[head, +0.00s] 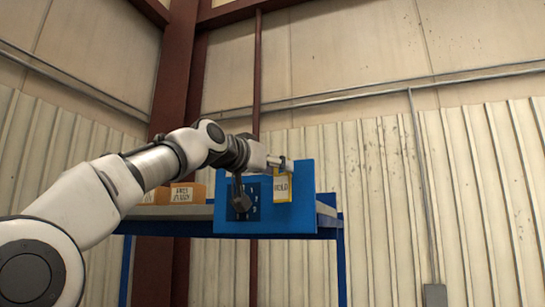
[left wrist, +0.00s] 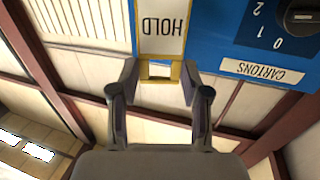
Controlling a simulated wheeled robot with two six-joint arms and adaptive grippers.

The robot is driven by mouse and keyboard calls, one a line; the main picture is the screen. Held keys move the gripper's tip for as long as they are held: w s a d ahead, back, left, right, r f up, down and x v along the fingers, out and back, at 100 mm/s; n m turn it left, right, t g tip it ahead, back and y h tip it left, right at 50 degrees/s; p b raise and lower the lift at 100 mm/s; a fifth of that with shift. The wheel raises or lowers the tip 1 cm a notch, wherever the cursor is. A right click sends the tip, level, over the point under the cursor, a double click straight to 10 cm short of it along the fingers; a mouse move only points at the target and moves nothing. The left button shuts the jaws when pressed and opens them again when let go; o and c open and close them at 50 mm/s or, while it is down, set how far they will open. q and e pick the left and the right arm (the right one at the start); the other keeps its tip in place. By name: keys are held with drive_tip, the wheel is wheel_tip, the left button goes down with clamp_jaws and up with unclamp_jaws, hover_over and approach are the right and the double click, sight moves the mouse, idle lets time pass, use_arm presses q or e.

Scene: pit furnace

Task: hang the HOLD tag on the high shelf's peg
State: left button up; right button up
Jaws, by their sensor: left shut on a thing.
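The HOLD tag (head: 283,188) is a white card with a yellow border, upright in front of the right part of the blue panel on the high shelf. My left gripper (head: 282,163) is at its top edge. In the left wrist view, which is upside down, the fingers (left wrist: 159,82) are shut on the yellow top of the tag (left wrist: 163,28), around a small opening in it. I cannot make out the peg; the gripper and tag may hide it. I cannot tell whether the tag touches the panel. My right gripper is not in view.
The blue panel (head: 308,205) carries a dark rotary knob (head: 240,200) with number marks, left of the tag. Orange boxes (head: 187,194) stand on the shelf (head: 200,212) at left. Space right of the shelf is clear.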

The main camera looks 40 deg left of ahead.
sight(277, 175)
use_arm(q)
drive_tip(key=shift+w+a+f+p, duration=0.1)
drive_tip(key=shift+w+a+p, duration=0.05)
drive_tip(key=shift+w+p, duration=0.9)
drive_tip(key=w, duration=0.1)
drive_tip(key=w+f+p, duration=0.1)
drive_tip(key=shift+w+a+f, duration=0.15)
drive_tip(key=shift+w+a, duration=0.15)
drive_tip(key=shift+a, duration=0.05)
drive_tip(key=o, duration=1)
